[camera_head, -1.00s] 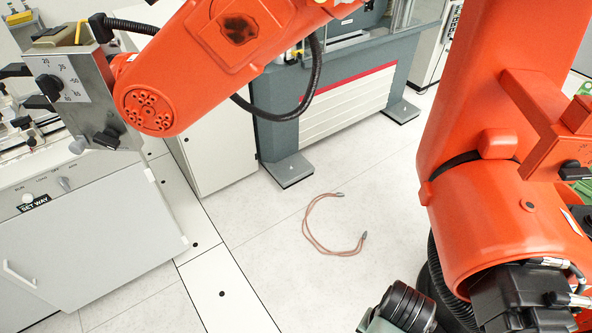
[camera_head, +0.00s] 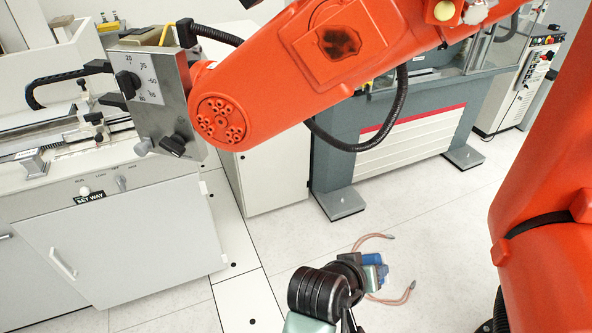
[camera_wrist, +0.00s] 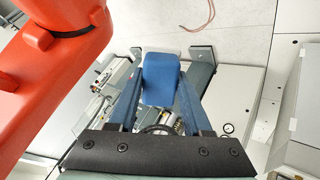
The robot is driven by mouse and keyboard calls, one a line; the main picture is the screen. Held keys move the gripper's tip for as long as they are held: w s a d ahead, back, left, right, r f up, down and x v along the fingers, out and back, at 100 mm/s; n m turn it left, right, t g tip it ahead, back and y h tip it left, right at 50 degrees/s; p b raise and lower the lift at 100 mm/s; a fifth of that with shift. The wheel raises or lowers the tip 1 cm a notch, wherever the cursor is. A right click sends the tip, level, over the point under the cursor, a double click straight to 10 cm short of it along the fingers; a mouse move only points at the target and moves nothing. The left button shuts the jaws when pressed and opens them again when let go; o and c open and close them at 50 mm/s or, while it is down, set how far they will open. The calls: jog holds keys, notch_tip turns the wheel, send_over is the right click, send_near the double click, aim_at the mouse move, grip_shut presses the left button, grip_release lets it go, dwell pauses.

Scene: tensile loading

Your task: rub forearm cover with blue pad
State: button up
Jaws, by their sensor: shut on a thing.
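The forearm cover (camera_head: 341,40) is a squarish orange panel on the upper orange robot arm, with a dark smudge in its middle. The blue pad (camera_wrist: 161,78) is a blue block held between blue fingers in the wrist view. My gripper (camera_wrist: 160,90) is shut on it. In the head view my gripper (camera_head: 374,268) is low, over the floor, well below and apart from the cover. There, the pad and the blue fingers are too small to tell apart surely. The cover is not clearly seen in the wrist view.
The orange robot's thick column (camera_head: 545,170) stands at the right. A pinkish cable (camera_head: 398,300) lies on the floor behind my gripper. A grey testing machine (camera_head: 335,180) stands behind, a white cabinet (camera_head: 120,245) at left. A grey metal box (camera_head: 165,95) is at the arm's left end. Open floor lies between.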

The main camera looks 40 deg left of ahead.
jog(key=s+a+r+n+t+y+p, duration=0.2)
jog(key=s+a+r+y, duration=0.15)
jog(key=r, duration=0.85)
jog(key=s+a+r+n+t+y+p, duration=0.25)
jog(key=a+r, duration=0.25)
jog(key=r, duration=0.7)
jog(key=s+a+r+n+t+y+p, duration=0.15)
jog(key=a+r, duration=0.35)
jog(key=r, duration=0.8)
jog(key=shift+t+y, duration=0.4)
jog(key=shift+y, duration=0.05)
jog(key=shift+f+x, duration=0.15)
jog(key=shift+x, duration=1.2)
jog(key=shift+f+x, duration=0.1)
jog(key=shift+x, duration=1.3)
jog(key=shift+w+a+m, duration=0.25)
jog(key=shift+w+m, duration=0.05)
jog(key=shift+w, duration=0.55)
jog(key=shift+w+d+p, duration=0.15)
jog(key=shift+w+d, duration=0.25)
jog(key=shift+d, duration=0.45)
jog(key=shift+w+d+p, duration=0.15)
jog(key=shift+w+d, duration=0.25)
jog(key=shift+d, duration=0.5)
jog(key=shift+w+d+p, duration=0.15)
jog(key=shift+w+d, duration=0.35)
jog(key=shift+d, duration=0.3)
jog(key=shift+w+d+p, duration=0.15)
jog(key=shift+w+d, duration=0.3)
jog(key=shift+d, duration=0.35)
